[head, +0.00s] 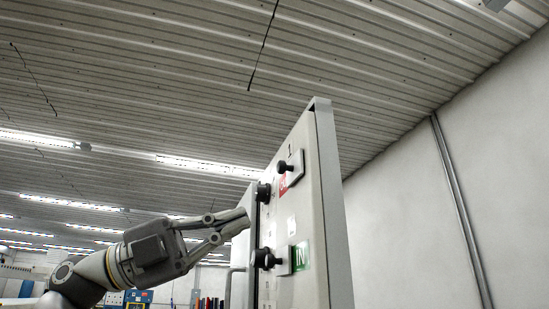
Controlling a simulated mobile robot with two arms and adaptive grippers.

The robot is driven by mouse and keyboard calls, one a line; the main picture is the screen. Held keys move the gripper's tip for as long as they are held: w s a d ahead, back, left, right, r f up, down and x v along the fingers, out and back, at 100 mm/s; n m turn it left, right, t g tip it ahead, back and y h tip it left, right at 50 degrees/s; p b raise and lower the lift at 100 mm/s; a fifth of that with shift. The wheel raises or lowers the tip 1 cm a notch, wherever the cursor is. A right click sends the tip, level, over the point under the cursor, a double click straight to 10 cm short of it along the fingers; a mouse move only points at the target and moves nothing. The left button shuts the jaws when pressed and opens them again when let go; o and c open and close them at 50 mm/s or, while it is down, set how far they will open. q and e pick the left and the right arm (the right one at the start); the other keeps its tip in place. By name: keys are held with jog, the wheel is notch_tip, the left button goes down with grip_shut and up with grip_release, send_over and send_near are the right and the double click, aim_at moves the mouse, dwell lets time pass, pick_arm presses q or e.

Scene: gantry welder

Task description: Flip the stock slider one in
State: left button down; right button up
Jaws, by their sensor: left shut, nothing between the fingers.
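A light grey control panel (308,220) stands upright at the centre right, seen at a steep angle. On its left-facing side are an upper black knob on a small plate (290,166) beside a red label, a black knob (264,192) left of it, and a lower black knob (265,259) by a green label. A small mark like "1" sits above the upper knob. I cannot tell which of these is stock slider one. My left gripper (240,220) is shut and empty, its fingertips just left of the panel, between the left knob and the lower knob. My right gripper is out of view.
A plain white wall (420,220) with a vertical conduit is behind the panel on the right. Blue equipment (137,299) and coloured items stand far off at lower left. The space left of the panel above my arm is open.

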pick_arm(q)
jog(key=s+a+r+n+t+y, duration=0.1)
jog(key=s+r+t+y, duration=0.2)
jog(key=s, duration=0.9)
notch_tip(320, 180, up, 3)
jog(key=y, duration=0.3)
jog(key=shift+a+r+t, duration=0.15)
jog(key=shift+a+t, duration=0.2)
jog(key=shift+t, duration=0.05)
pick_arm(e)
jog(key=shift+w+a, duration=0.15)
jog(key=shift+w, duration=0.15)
